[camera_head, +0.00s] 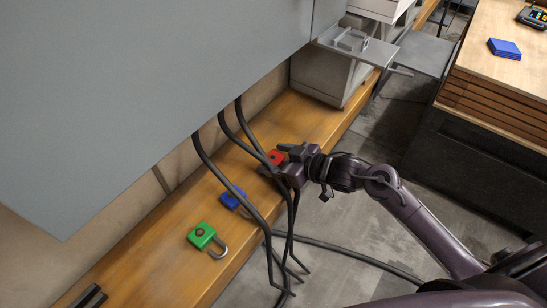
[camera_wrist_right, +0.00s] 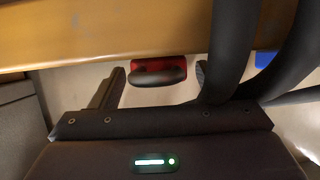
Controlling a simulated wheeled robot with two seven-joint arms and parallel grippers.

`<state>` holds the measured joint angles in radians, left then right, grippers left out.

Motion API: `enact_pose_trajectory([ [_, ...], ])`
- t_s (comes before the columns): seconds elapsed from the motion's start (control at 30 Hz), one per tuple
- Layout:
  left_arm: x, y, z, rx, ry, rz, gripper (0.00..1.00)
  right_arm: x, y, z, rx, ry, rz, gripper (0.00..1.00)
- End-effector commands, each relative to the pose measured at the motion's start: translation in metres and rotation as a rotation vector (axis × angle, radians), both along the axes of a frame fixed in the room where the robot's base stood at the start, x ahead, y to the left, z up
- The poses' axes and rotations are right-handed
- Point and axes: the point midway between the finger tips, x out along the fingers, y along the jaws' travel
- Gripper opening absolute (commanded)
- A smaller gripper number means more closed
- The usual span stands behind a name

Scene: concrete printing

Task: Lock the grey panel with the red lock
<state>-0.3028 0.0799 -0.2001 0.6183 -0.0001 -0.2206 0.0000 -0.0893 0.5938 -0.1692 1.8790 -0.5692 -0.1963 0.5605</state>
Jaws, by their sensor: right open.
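The grey panel (camera_head: 140,95) fills the upper left of the head view, above the wooden bench. The red lock (camera_head: 276,157) is on the bench near its front edge, partly hidden by my right gripper (camera_head: 284,165). In the right wrist view the red lock (camera_wrist_right: 158,66) shows with its dark rounded shackle towards me. It lies between the two open fingers of my right gripper (camera_wrist_right: 158,80), with gaps on both sides. My left gripper is not in view.
A blue lock (camera_head: 232,198) and a green lock (camera_head: 205,237) lie along the wooden bench (camera_head: 180,265). Black cables (camera_head: 222,172) hang down close beside my right gripper. A grey cabinet (camera_head: 330,75) stands at the bench's far end.

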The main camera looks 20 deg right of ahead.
Motion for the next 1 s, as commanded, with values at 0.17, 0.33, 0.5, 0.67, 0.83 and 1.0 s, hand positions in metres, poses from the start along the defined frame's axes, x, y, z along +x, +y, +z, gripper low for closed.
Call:
enact_pose_trajectory([
  [0.17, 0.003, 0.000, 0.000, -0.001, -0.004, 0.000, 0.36, 0.000, 0.001, -0.001, 0.000, 0.000, 0.000, 0.71],
  [0.33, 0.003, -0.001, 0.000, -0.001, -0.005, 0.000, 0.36, 0.000, 0.000, -0.001, 0.000, 0.000, 0.000, 0.53],
  [0.5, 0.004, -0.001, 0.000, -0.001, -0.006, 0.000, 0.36, 0.000, 0.000, -0.001, 0.000, 0.000, 0.000, 0.30],
  [0.67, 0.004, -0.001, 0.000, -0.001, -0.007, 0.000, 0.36, 0.000, 0.000, 0.000, 0.001, -0.002, 0.000, 0.17],
  [0.83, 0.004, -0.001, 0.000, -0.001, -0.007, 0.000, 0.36, 0.000, 0.000, 0.001, 0.001, -0.002, 0.000, 0.17],
  [1.0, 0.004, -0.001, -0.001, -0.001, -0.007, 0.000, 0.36, 0.001, 0.000, 0.009, 0.002, -0.004, -0.001, 0.17],
])
